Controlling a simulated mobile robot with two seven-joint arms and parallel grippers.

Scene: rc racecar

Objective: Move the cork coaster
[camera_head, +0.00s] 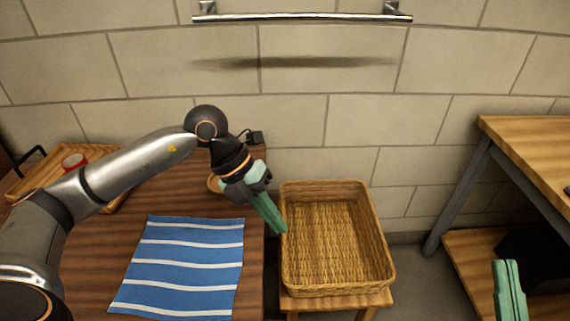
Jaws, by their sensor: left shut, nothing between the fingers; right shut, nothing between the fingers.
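A round tan disc, likely the cork coaster (214,183), shows at the back right of the brown table (180,195). My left gripper hides most of it. My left gripper (282,229) is shut and empty. It points down and to the right, with its green fingertips at the left rim of the wicker basket (335,240); I cannot tell whether they touch it. The basket looks empty. My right gripper (507,264) is shut and empty at the lower right, in front of the wooden shelf unit.
A blue and white striped cloth (185,265) lies on the table. A wooden tray (45,180) with a red cup (74,161) is at the back left. The basket stands on a small wooden stool (345,301). A shelf unit (535,150) stands at the right.

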